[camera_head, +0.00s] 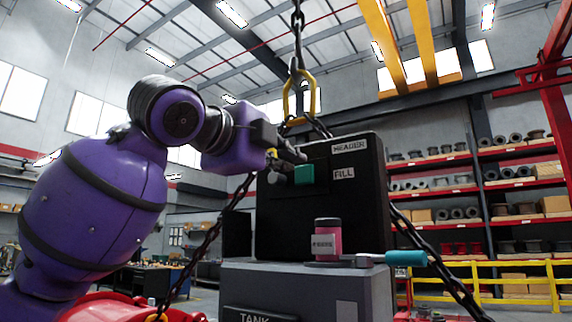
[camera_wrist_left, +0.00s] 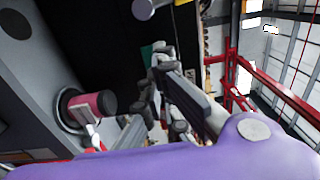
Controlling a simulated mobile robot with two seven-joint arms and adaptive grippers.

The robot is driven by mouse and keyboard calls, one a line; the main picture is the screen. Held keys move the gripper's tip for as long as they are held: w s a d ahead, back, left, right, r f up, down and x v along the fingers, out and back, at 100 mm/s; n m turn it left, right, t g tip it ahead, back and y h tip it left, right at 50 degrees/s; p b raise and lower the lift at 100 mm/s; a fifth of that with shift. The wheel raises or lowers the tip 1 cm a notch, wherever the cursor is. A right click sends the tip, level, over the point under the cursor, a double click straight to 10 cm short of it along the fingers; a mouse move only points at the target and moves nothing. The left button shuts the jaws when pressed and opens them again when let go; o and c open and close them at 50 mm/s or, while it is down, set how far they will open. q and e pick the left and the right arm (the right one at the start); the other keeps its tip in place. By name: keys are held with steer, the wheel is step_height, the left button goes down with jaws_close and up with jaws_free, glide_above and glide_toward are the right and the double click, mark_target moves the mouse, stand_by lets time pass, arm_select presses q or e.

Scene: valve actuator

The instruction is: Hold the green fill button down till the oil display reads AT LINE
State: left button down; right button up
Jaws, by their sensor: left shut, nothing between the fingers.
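The green button (camera_head: 304,175) is on the front of the black header box (camera_head: 345,205), left of a FILL label (camera_head: 344,174). My left gripper (camera_head: 292,157) is shut and empty, its fingertips at the upper left edge of the button. In the left wrist view the shut fingers (camera_wrist_left: 163,62) overlap the button (camera_wrist_left: 147,54), which shows as a green patch; I cannot tell whether they touch or press it. A pink cylinder (camera_head: 327,246) with a small unreadable label stands below the button. I can read no oil display. My right gripper is not in view.
A lever with a teal handle (camera_head: 405,258) sticks out right of the pink cylinder on the grey tank (camera_head: 300,285). Chains (camera_head: 203,245) slope down both sides from a yellow hook ring (camera_head: 299,95). Shelves and a yellow railing (camera_head: 500,280) are behind.

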arm_select(q)
steer(key=v, duration=0.7)
steer(key=shift+a, duration=0.15)
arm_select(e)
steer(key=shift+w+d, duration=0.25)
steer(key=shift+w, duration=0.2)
arm_select(q)
steer(key=shift+s, duration=0.2)
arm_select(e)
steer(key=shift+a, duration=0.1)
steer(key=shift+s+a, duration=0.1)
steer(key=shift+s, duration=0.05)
